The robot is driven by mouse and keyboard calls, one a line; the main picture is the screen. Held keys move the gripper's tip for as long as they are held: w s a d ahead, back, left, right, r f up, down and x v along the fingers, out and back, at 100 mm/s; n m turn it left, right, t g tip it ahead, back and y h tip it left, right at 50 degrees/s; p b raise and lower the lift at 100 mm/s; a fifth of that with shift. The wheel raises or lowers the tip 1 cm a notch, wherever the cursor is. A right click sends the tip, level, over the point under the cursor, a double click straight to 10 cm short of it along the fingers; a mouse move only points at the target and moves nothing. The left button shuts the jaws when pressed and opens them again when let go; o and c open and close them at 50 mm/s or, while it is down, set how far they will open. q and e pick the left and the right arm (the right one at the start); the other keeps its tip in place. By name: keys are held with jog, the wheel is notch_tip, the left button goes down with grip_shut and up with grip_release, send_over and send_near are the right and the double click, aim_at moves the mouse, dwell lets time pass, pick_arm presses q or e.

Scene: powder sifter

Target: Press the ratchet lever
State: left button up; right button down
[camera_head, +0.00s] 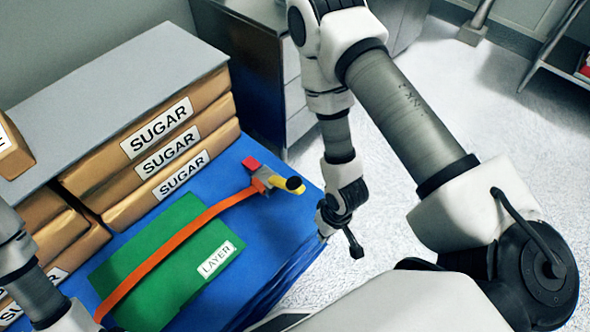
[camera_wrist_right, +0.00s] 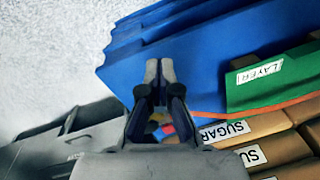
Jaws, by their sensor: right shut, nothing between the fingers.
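The ratchet lever (camera_head: 284,184) is yellow with a dark round end. It sits on a small grey and red ratchet buckle (camera_head: 262,173) on the orange strap (camera_head: 190,228). In the right wrist view, red and yellow parts of the ratchet (camera_wrist_right: 168,129) show through the gripper linkage, partly hidden. My right gripper (camera_wrist_right: 160,72) is shut and empty, with its fingertips close together. In the head view it hangs just right of the lever, at the blue stack's edge, apart from the lever. My left arm enters at the lower left; its gripper is out of the picture.
The strap crosses a green sheet labelled LAYER (camera_head: 180,240) on a blue stack (camera_head: 225,280). Brown SUGAR packages (camera_head: 140,165) are piled behind, under a grey board (camera_head: 120,80). A drawer cabinet (camera_head: 250,60) stands beyond. Open floor lies to the right.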

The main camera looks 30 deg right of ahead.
jog(key=w+r+n+t, duration=0.15)
jog(key=w+r, duration=0.25)
jog(key=w, duration=0.9)
notch_tip(320, 180, up, 6)
jog(key=n, duration=0.2)
send_over(291, 179)
pick_arm(q)
jog(key=shift+f, duration=0.15)
pick_arm(e)
jog(key=shift+s+d+r+t+h, duration=0.1)
jog(key=shift+s+d+t+h, duration=0.15)
jog(key=shift+s+h, duration=0.05)
